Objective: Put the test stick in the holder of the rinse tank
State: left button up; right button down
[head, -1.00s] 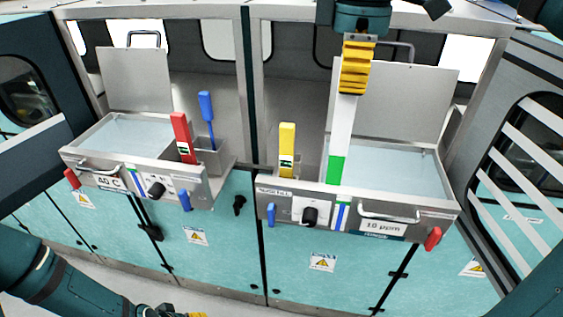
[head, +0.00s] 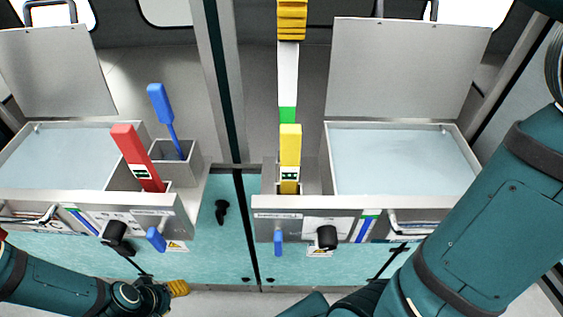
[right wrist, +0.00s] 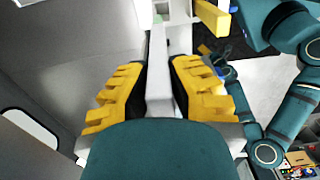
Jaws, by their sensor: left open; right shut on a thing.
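The white test stick (head: 288,75) with a green lower end is in my right gripper (head: 292,22). It hangs roughly upright, and its green end is just above or behind the yellow-handled stick (head: 290,145) in the head view; I cannot tell whether they touch. The white stick also shows between the yellow fingers in the right wrist view (right wrist: 159,75). The yellow stick stands in a narrow metal holder (head: 310,180) at the left side of the right tank (head: 330,185). I cannot read which tank is the rinse tank. My left gripper (head: 176,289) is open, low at the left.
The left tank (head: 125,200) has a red stick (head: 137,155) at its right side and a blue brush (head: 162,115) in a metal cup (head: 188,165). Both lids stand raised behind. Black knobs and blue handles stick out in front. A frame post (head: 222,80) rises between the tanks.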

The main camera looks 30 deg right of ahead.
aim_at(291, 107)
jog(key=shift+s+a+f+b, duration=0.1)
jog(key=shift+s+f+b, duration=0.35)
jog(key=shift+f, duration=0.15)
jog(key=shift+s+f+b, duration=0.4)
jog(key=shift+f, duration=0.2)
jog(key=shift+w+f+b, duration=0.4)
jog(key=shift+w+f, duration=0.2)
jog(key=shift+f, duration=0.15)
jog(key=f, duration=0.1)
jog(key=f+b, duration=0.1)
jog(key=f, duration=0.3)
jog(key=shift+s, duration=0.25)
jog(key=shift+w+f+b, duration=0.15)
jog(key=shift+f+b, duration=0.2)
jog(key=shift+f, duration=0.2)
pick_arm(q)
notch_tip(291, 107, down, 6)
jog(key=s, duration=0.1)
jog(key=shift+s+d+f+b, duration=0.15)
jog(key=shift+b, duration=0.3)
pick_arm(e)
jog(key=shift+f, duration=1.65)
jog(key=shift+f, duration=0.2)
jog(key=c, duration=1)
grip_release()
